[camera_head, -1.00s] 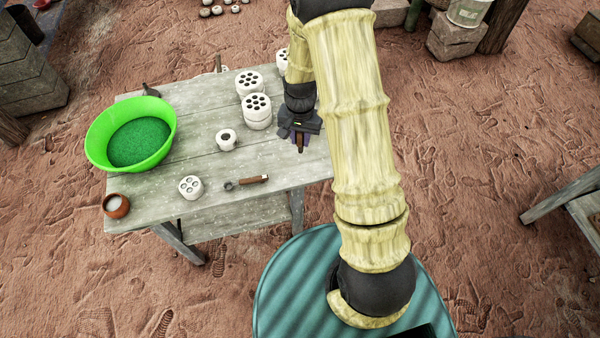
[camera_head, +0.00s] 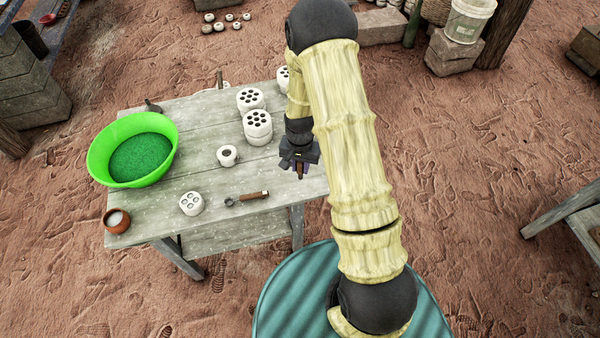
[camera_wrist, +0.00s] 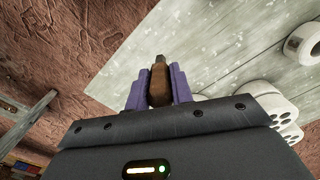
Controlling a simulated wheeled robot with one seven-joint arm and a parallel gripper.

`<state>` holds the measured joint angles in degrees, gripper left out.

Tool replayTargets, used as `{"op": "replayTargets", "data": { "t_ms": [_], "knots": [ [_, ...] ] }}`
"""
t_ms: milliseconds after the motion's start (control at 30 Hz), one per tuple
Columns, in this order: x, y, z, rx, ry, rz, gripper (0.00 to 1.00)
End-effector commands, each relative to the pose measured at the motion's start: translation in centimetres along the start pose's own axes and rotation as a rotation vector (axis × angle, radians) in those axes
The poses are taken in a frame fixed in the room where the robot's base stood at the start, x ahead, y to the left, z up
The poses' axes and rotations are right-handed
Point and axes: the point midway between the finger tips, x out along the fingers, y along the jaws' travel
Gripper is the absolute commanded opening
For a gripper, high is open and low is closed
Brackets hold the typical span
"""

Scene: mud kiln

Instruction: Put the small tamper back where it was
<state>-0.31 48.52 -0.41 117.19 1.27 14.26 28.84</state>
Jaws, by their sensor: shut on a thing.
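My gripper (camera_head: 299,168) is shut on the small tamper (camera_wrist: 160,88), a brown wooden piece with a dark tip, between its purple fingers (camera_wrist: 158,92). In the head view the tamper (camera_head: 300,172) shows only as a small brown bit below the fingers. It is over the right part of the grey plank table (camera_head: 210,235); its height above the boards is hard to judge. The wrist view shows the tamper near the table's edge, with bare ground to the left.
A green bowl (camera_head: 171,160) stands left. White perforated cylinders (camera_head: 258,122) stand left of my gripper. A white ring piece (camera_head: 228,155), a holed piece (camera_head: 191,203), a brown-handled tool (camera_head: 250,197) and a clay cup (camera_head: 116,220) are also on the table. Bare boards lie between.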

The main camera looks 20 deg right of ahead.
Motion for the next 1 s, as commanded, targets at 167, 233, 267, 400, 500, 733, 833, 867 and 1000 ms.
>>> {"op": "replayTargets", "data": {
  "t_ms": [167,233,267,400,500,733,833,867,1000],
  "knots": [
    [1.3,0.1,0.1,0.0,-0.004,0.002,0.0],
    [2.3,0.1,0.1,0.0,-0.004,0.002,0.0],
    [2.7,0.1,0.1,0.0,-0.005,0.003,0.0],
    [4.0,0.0,0.0,-0.001,-0.001,0.001,0.0],
    [4.2,0.0,0.0,-0.001,0.0,0.0,0.0],
    [4.3,0.0,0.0,-0.001,0.0,0.0,0.0],
    [4.5,0.0,0.0,0.0,0.0,0.0,0.27],
    [4.4,0.0,0.0,0.0,0.0,0.0,0.32],
    [4.4,0.0,0.0,0.0,-0.001,0.0,0.44]
  ]
}}
